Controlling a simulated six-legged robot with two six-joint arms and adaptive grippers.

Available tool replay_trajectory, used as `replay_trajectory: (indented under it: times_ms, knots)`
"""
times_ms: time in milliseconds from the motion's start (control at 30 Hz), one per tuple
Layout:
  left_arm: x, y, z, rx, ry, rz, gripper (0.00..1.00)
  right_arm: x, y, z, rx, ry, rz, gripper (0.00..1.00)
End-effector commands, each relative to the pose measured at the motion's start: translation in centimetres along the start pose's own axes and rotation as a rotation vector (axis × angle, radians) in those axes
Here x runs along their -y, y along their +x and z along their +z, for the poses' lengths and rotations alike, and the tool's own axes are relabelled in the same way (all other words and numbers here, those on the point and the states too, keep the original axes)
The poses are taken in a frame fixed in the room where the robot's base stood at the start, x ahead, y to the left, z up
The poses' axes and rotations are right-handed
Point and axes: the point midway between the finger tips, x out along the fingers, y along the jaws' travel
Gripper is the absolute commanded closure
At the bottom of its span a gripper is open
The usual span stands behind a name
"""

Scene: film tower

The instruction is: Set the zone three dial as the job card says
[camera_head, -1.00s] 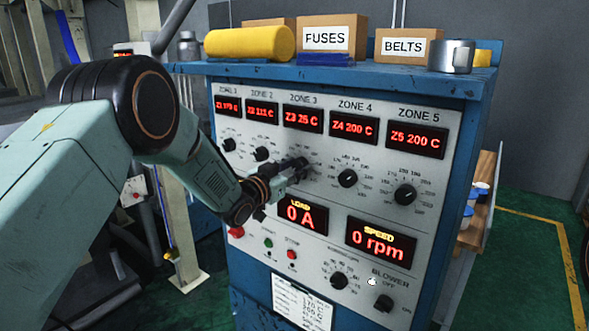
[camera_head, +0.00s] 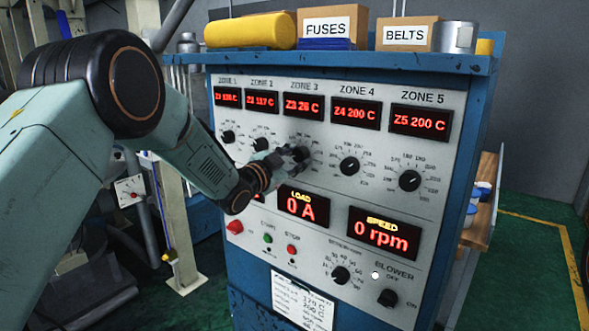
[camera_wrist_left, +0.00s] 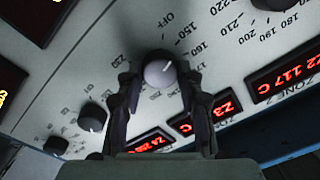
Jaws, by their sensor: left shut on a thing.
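The zone three dial (camera_wrist_left: 160,70) is a dark round knob with a grey face, seen in the left wrist view. Its white pointer line slants toward the printed 150, near OFF. My left gripper (camera_wrist_left: 160,85) is shut on this knob, one finger on each side. In the head view my left gripper (camera_head: 293,154) meets the panel under the zone 3 display (camera_head: 303,107), which reads about 26 C, and hides most of the knob. The job card (camera_head: 301,303) hangs low on the panel front; its small print is only partly legible. My right gripper is not in view.
The zone 4 dial (camera_head: 349,166) and zone 5 dial (camera_head: 409,181) lie to the right, the zone 2 dial (camera_head: 261,144) close on the left. Below are the load display (camera_head: 302,206), a red stop button (camera_head: 291,249) and the blower switch (camera_head: 387,298).

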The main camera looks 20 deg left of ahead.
Motion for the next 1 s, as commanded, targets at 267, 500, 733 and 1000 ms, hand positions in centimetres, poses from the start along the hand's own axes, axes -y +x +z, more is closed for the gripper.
replay_trajectory:
  times_ms: [267,500,733,1000]
  knots:
    - [-0.2,0.0,0.1,-0.018,0.264,-0.007,0.95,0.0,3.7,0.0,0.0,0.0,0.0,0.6]
    - [-0.3,0.0,0.2,-0.025,0.493,-0.008,0.95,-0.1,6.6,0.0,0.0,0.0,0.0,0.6]
    - [-0.4,0.0,0.3,-0.032,0.708,-0.009,0.95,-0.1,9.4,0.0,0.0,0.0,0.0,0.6]
    - [-0.5,0.0,0.4,-0.039,0.921,-0.008,0.95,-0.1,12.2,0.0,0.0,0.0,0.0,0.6]
